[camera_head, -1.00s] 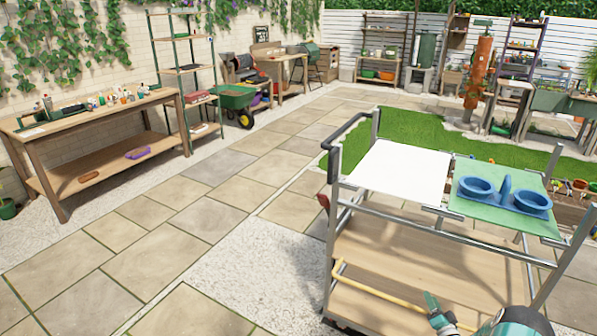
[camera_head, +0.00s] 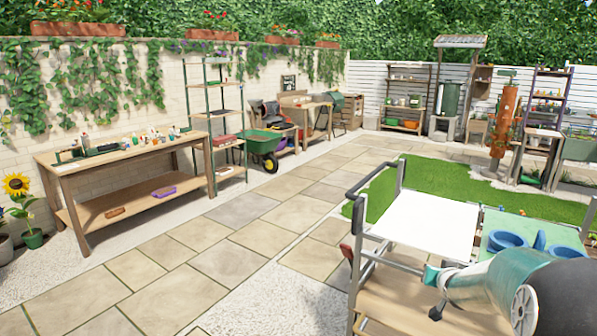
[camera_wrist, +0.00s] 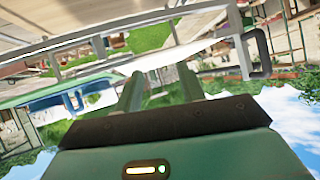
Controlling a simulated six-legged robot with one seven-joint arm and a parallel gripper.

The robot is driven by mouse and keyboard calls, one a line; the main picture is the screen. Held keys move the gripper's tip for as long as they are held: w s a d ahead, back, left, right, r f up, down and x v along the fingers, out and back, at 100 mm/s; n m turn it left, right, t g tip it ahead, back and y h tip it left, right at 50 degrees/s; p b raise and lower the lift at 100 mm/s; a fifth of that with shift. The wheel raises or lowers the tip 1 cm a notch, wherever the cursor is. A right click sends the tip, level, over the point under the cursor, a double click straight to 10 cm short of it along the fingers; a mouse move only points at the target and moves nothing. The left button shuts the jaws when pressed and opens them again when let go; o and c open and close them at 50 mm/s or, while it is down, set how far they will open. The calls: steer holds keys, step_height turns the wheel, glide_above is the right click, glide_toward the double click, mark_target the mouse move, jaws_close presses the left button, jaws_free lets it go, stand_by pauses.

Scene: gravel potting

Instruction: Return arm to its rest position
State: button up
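My teal arm reaches in from the lower right of the head view, in front of a metal cart. My gripper (camera_head: 434,293) points left by the cart's near side, with its two fingertips apart and nothing seen between them. In the wrist view my gripper (camera_wrist: 160,86) also shows two fingers with an empty gap. That view looks upside down, with sky at the bottom.
The cart has a white panel (camera_head: 430,222) and a green panel (camera_head: 497,239) carrying a blue two-cup holder (camera_head: 508,240). A wooden workbench (camera_head: 122,157) stands at left. Open paving (camera_head: 196,232) lies between bench and cart.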

steer(key=s+a+r+g, duration=0.1)
steer(key=s+a+r, duration=0.6)
steer(key=s+a+n+g+y, duration=0.1)
steer(key=s+a, duration=0.4)
steer(key=s, duration=0.4)
steer(key=s+a+r+n+g+y, duration=0.1)
steer(key=s+a, duration=0.4)
steer(key=s, duration=0.5)
steer(key=s+a+r+n+g+y, duration=0.1)
steer(key=s+a, duration=0.4)
steer(key=s, duration=0.5)
steer(key=shift+r+n+g, duration=0.25)
steer(key=shift+n+g, duration=0.35)
steer(key=shift+g, duration=0.4)
